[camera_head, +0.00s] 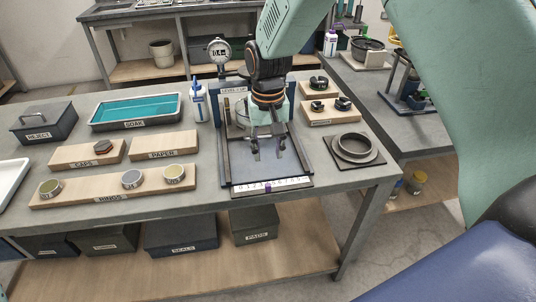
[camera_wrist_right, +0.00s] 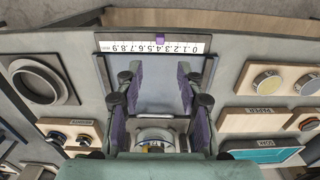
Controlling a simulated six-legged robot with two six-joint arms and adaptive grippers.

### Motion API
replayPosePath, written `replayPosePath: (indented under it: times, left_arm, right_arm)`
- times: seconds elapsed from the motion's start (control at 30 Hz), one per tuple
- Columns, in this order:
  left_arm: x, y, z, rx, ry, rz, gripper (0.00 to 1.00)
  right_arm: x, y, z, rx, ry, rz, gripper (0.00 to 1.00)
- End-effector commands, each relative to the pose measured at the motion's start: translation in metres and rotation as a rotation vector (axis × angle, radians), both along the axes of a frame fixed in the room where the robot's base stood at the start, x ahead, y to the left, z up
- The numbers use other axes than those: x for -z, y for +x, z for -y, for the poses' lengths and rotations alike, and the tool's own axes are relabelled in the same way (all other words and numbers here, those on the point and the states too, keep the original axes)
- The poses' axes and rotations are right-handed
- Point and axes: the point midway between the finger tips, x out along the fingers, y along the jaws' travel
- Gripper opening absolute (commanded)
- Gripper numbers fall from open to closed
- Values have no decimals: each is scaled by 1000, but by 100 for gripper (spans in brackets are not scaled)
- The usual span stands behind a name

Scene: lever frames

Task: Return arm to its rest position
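My right gripper (camera_head: 268,150) hangs over the lever frame station (camera_head: 290,178) in the middle of the bench, pointing down. In the right wrist view its two purple-padded fingers (camera_wrist_right: 160,85) stand wide apart with nothing gripped between them. A clear round part (camera_wrist_right: 155,138) shows beyond the fingers, near the palm edge; in the head view it is partly hidden behind the gripper. A number scale (camera_head: 268,185) with a purple marker runs along the station's front edge. My left gripper is in neither view.
A dial gauge (camera_head: 219,52) and a white-blue bottle (camera_head: 198,100) stand close left of my arm. Wooden blocks with black parts (camera_head: 330,110) and a ring on a dark plate (camera_head: 355,148) lie to the right. A teal soak tray (camera_head: 135,110) and discs board (camera_head: 110,188) lie left.

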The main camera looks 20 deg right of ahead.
Motion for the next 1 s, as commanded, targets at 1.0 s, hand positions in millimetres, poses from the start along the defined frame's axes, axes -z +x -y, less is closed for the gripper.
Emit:
replayPosePath:
  times: [1.0]
  left_arm:
    - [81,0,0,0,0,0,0]
  right_arm:
    - [264,-185,3,-111,10,-19,38]
